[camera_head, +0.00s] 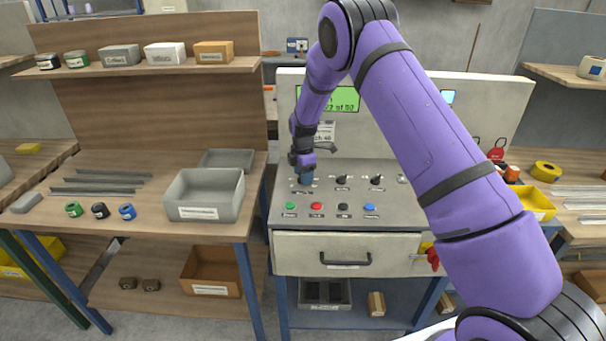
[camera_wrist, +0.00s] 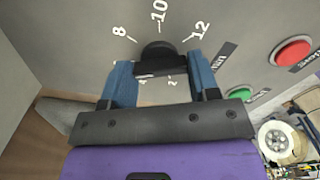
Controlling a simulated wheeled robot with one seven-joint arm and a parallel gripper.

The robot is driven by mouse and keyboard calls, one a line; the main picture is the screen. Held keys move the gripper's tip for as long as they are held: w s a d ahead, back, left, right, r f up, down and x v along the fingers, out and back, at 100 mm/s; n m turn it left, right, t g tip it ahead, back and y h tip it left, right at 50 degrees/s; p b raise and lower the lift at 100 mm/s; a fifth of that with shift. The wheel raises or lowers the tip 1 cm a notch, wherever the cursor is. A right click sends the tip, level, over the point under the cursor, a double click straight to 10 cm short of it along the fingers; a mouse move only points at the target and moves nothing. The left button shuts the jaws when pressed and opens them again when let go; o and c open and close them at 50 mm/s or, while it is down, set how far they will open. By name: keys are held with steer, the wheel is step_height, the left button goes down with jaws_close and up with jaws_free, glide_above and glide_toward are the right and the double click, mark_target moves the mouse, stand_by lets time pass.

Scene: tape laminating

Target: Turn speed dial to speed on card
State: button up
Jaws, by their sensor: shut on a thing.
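The speed dial (camera_wrist: 158,52) is a black knob on the grey panel, seen in the wrist view with white numbers around it: 8, 10 and 12 show clearly, lower ones are partly hidden. My gripper (camera_wrist: 153,72) has its two blue fingers on either side of the knob, shut on it. In the head view my gripper (camera_head: 306,181) is at the left end of the panel's row of dials and hides the dial. The card (camera_head: 324,131) is a small white sheet on the upright back panel, partly behind my arm; its writing is too small to read.
Two more black dials (camera_head: 342,180) (camera_head: 377,180) stand to the right. Green (camera_head: 290,206), red (camera_head: 317,206), black and blue buttons line the panel's front. A green display (camera_head: 345,99) is behind my arm. A grey bin (camera_head: 204,194) stands on the left bench.

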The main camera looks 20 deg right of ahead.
steer(key=shift+m, duration=0.3)
steer(key=m, duration=0.9)
steer(key=shift+m, duration=0.4)
steer(key=m, duration=0.4)
steer(key=shift+m, duration=0.3)
steer(key=m, duration=0.4)
steer(key=shift+m, duration=0.3)
steer(key=o, duration=0.9)
steer(key=shift+r, duration=0.1)
